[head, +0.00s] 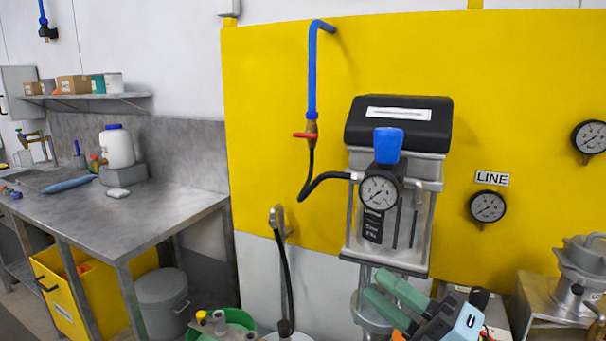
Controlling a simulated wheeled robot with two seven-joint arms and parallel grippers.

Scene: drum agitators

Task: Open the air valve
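The air valve has a red handle (305,135) on a brass body at the lower end of a blue pipe (312,75). The handle looks roughly horizontal, across the pipe. A black hose (311,180) runs from below it to the regulator unit (405,200) with its blue knob (388,144) and gauge. My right gripper (376,284) is at the bottom, below the regulator unit and well below and right of the valve. Its green fingers look apart with a narrow gap, and nothing shows held between them. My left gripper is out of view.
A yellow wall panel (265,100) backs the valve, with a LINE gauge (487,207) at right. A steel bench (165,205) stands left. A green tub (236,318) is at the bottom. A metal vessel (582,265) stands right. Space before the valve looks clear.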

